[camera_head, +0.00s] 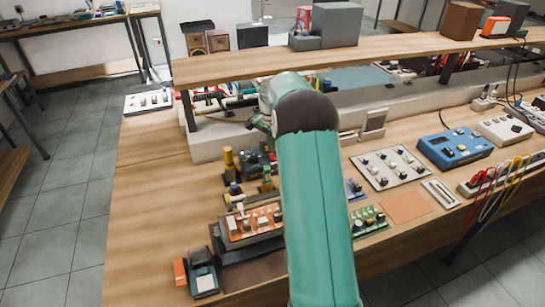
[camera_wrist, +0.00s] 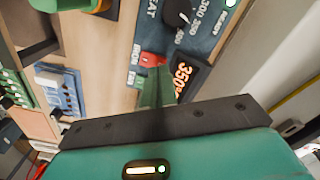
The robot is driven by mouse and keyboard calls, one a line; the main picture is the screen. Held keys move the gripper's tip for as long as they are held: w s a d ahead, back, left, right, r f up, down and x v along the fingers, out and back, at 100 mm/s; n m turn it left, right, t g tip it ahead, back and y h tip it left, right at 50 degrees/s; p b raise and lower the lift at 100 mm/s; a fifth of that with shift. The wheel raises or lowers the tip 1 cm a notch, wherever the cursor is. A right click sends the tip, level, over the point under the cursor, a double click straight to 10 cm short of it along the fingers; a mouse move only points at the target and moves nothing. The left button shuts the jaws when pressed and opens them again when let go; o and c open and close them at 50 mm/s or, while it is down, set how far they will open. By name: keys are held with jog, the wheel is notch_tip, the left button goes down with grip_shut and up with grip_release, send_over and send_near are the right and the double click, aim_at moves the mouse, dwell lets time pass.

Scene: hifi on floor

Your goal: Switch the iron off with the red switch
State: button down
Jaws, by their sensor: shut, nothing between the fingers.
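In the wrist view a dark blue-grey station panel (camera_wrist: 206,42) carries a red switch (camera_wrist: 152,59) next to the printed word IRON. A black dial (camera_wrist: 178,12) sits above the switch, and a display (camera_wrist: 184,72) reads about 350 in orange. A green light (camera_wrist: 232,3) glows at the top edge. My gripper (camera_wrist: 151,78) is shut and empty, its narrow green fingertips right at the lower side of the red switch. I cannot tell whether they touch it. In the head view my arm hides the gripper, and I cannot make out the switch there.
A raised shelf (camera_head: 400,50) runs across the back of the bench. Circuit boards (camera_head: 253,222) and a small boxed device (camera_head: 203,272) lie left of my arm. A blue instrument (camera_head: 455,146) and a white switch panel (camera_head: 388,166) stand to the right.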

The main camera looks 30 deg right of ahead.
aim_at(271, 154)
jog(key=shift+f, duration=1)
dwell(0.7)
jog(key=shift+r, duration=3.55)
